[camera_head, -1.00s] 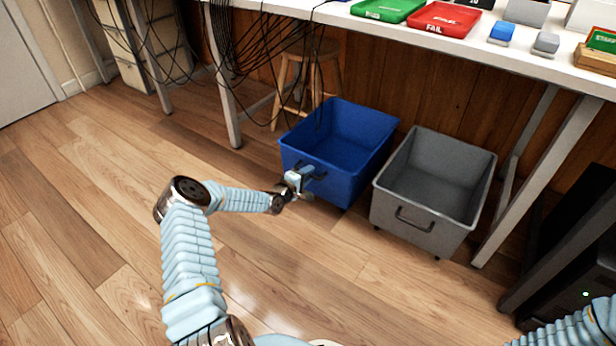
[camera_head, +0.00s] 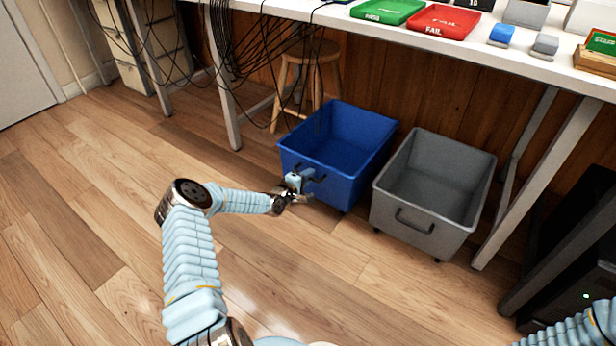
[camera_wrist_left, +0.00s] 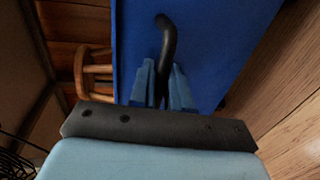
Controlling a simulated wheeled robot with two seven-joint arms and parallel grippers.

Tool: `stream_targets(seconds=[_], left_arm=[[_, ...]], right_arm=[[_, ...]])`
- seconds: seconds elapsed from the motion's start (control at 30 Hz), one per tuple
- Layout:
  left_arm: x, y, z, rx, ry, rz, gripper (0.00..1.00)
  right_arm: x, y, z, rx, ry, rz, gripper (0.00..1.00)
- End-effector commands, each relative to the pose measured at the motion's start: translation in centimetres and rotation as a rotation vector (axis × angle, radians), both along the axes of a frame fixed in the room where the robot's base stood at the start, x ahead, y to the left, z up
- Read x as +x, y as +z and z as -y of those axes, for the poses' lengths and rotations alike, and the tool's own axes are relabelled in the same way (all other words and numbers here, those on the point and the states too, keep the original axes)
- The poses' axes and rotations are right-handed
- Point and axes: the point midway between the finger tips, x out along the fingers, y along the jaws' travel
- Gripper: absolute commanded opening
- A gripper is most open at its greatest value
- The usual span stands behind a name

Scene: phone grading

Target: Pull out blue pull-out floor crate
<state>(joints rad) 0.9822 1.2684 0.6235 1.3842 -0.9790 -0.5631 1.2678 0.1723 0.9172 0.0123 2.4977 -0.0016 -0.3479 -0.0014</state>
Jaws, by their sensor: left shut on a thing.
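The blue floor crate (camera_head: 342,140) stands on the wood floor, partly under the table, and looks empty. Its dark front handle (camera_head: 318,177) is at the near face. My left gripper (camera_head: 303,183) is at that face and shut on the handle. In the left wrist view, the blue fingers (camera_wrist_left: 165,88) close around the dark bent handle (camera_wrist_left: 168,45), with the blue crate wall (camera_wrist_left: 215,40) behind it. Only part of my right arm shows at the lower right; its gripper is out of view.
A grey crate (camera_head: 420,215) with a front handle stands just right of the blue one. A table leg (camera_head: 222,90) and hanging cables (camera_head: 245,45) are to the left, with a wooden stool (camera_head: 283,95) behind. A black cabinet (camera_head: 575,270) stands at right. The floor (camera_head: 100,220) in front is open.

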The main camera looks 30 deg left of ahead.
Motion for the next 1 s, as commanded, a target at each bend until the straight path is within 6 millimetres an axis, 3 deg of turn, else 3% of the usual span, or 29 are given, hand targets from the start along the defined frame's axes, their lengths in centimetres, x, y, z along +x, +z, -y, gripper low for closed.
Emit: stream_targets(seconds=[0.17, 0.37, 1.0], left_arm=[[-1.9, 0.0, -0.2, 0.0, 0.001, -0.003, 0.0], [-6.2, 0.1, -0.6, -0.001, 0.002, -0.004, 0.0], [-23.9, 0.0, -2.0, -0.002, 0.005, -0.005, 0.0]], right_arm=[[0.0, 0.5, 0.0, 0.0, 0.0, -0.001, 0.0], [-0.1, 1.2, 0.0, 0.0, 0.002, -0.002, 0.0], [-0.1, 2.5, 0.0, 0.001, 0.003, -0.004, 0.0]])
